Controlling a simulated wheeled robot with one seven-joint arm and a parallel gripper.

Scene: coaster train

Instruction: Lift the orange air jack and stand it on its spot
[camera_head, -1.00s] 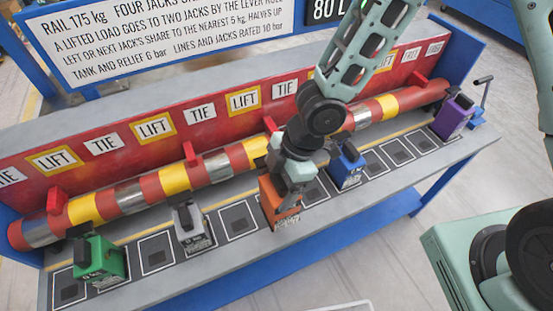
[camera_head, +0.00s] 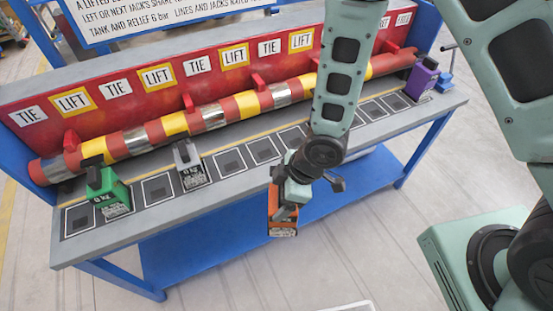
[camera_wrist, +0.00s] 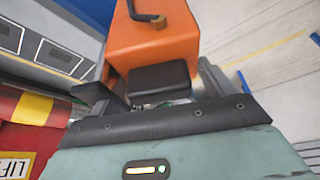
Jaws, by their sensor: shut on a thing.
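My gripper (camera_head: 287,197) is shut on the orange air jack (camera_head: 284,222) and holds it in the air, in front of the bench's near edge in the head view. In the wrist view the orange jack (camera_wrist: 152,40) fills the top middle, with its black top part (camera_wrist: 158,79) close to my gripper. White-outlined spots with dark centres line the bench top (camera_head: 150,218); several are bare, such as one left of the middle (camera_head: 230,160). Which one belongs to the orange jack I cannot tell. My arm hides part of the row.
A green jack (camera_head: 107,195) and a grey jack (camera_head: 190,165) stand on the left, a purple jack (camera_head: 421,79) at the right end. A red, yellow and silver rail (camera_head: 174,124) runs behind the spots. A blue lower shelf (camera_head: 230,237) juts below the bench top.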

